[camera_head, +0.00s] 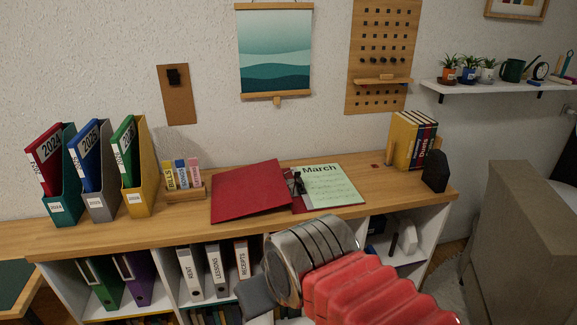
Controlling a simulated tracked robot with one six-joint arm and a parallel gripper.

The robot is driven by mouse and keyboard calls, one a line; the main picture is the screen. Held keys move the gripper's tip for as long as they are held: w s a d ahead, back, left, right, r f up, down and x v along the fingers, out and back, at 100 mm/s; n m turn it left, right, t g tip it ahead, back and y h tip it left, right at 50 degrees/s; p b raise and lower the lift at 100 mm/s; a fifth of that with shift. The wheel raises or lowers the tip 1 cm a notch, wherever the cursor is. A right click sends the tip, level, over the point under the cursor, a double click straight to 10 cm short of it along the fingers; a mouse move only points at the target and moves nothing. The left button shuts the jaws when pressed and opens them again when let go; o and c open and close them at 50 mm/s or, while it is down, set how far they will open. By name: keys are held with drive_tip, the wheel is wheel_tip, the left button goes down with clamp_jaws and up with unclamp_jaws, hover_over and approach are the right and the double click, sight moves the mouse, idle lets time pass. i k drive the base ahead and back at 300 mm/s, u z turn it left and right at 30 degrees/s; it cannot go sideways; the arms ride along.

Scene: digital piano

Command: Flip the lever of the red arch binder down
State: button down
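The red arch binder (249,190) lies open on the wooden top of the low shelf. Its red cover is folded out to the left and looks slightly raised. A pale green sheet headed "March" (329,186) lies on its right side. A small dark lever mechanism (298,181) sits between cover and sheet; it looks partly raised, but it is too small to tell its exact angle. My arm, with red bellows and a metal joint, rises in front of the shelf below the binder, apart from the lever. No gripper fingers can be made out.
Magazine files (143,187) and a small box with labelled tabs (185,195) stand left of the binder. Upright books (402,138) and a black bookend (435,171) stand to its right. Below are shelf compartments with binders (190,272). A grey-brown box-shaped piece (522,240) stands at right.

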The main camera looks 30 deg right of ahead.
sight(297, 174)
drive_tip(key=z, duration=0.05)
drive_tip(key=i, duration=1)
drive_tip(key=u, duration=0.05)
